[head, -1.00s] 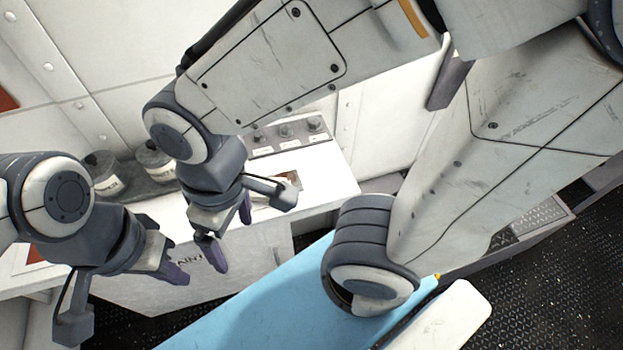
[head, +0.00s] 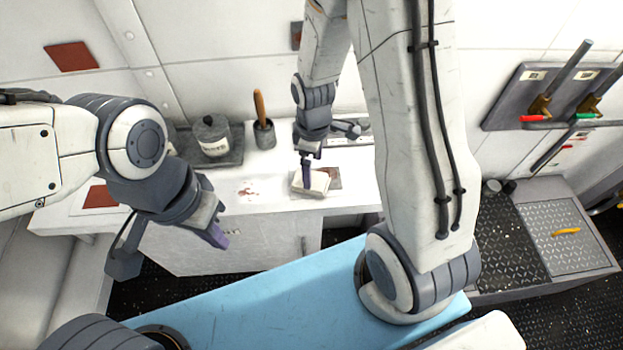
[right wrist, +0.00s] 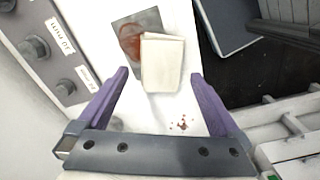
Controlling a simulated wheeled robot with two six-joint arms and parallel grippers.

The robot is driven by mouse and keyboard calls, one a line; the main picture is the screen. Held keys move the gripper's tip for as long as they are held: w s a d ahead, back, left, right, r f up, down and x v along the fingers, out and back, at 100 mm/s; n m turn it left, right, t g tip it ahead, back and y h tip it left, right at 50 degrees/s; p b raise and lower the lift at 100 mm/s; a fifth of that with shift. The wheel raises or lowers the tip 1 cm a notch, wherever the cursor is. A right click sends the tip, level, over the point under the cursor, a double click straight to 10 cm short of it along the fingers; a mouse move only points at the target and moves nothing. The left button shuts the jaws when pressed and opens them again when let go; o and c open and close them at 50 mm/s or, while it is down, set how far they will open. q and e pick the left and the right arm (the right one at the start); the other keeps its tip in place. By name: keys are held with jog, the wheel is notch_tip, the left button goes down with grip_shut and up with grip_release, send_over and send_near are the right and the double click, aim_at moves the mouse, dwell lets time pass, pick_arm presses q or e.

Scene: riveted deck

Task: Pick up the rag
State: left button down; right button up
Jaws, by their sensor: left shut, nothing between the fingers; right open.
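The rag (head: 312,184) is a folded off-white cloth on the white counter, partly over a grey plate (head: 333,178) with a reddish-brown stain. My right gripper (head: 306,182) points down over the rag and hides part of it in the head view. In the right wrist view the rag (right wrist: 162,62) shows between and ahead of the open purple fingers of my right gripper (right wrist: 160,76). I cannot tell how high the fingertips are above it. My left gripper (head: 220,238) is shut and empty, left of the rag in front of the counter.
A lidded pot (head: 212,137) and a cup with a wooden-handled tool (head: 264,134) stand at the counter's back. Red spots (head: 249,190) mark the counter (head: 270,200). A knob panel (right wrist: 45,45) borders it. Levers (head: 556,92) are on the right wall.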

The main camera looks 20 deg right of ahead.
aim_at(320, 181)
jog(key=f, duration=0.2)
jog(key=f+p, duration=0.1)
jog(key=f, duration=0.1)
jog(key=shift+w+a+f, duration=0.1)
jog(key=shift+a, duration=0.1)
jog(key=shift+f, duration=0.65)
jog(key=c, duration=1.4)
jog(key=shift+r, duration=0.1)
